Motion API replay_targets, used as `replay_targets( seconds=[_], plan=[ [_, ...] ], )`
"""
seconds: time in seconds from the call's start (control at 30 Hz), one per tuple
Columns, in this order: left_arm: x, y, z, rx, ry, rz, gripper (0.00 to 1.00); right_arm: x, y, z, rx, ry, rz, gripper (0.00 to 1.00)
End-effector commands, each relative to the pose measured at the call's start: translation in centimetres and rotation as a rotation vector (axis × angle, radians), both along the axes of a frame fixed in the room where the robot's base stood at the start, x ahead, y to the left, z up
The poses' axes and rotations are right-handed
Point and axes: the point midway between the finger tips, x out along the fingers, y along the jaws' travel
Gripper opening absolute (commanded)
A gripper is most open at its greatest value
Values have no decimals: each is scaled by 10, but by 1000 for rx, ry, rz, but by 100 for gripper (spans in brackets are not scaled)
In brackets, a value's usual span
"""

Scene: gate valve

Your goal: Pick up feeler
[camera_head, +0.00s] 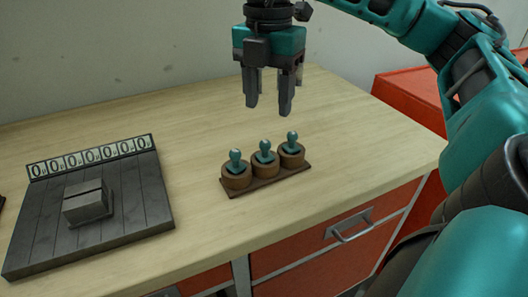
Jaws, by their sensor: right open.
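Three teal round-headed pegs, which look like the feelers, stand upright in brown round holders: a left one (236,160), a middle one (265,150) and a right one (292,141). The holders share a dark brown base (270,182) on the table. My right gripper (268,104) points down with its fingers apart and nothing between them. In the picture it is above and behind the pegs, clear of them. The lower part of each peg is hidden in its holder. My left gripper is out of view.
A grey slotted block (87,203) sits on a dark plate (140,190) at the left, with a row of numbered dials (90,157) behind it. The pale wooden table (340,130) is clear around the pegs. Red drawers (325,250) are below, and a red cabinet (410,95) stands at right.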

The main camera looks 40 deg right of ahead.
Motion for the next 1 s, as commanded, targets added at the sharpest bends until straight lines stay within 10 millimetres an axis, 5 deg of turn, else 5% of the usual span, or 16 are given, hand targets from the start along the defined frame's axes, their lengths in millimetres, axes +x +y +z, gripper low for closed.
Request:
replay_targets(
  seconds=[0.67, 1.0],
  plan=[
    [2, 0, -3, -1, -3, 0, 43, 6, 0, -79, 2, 2, 3, 53],
    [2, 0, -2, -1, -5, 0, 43, 6, 0, -84, 3, -1, 2, 50]
  ],
)
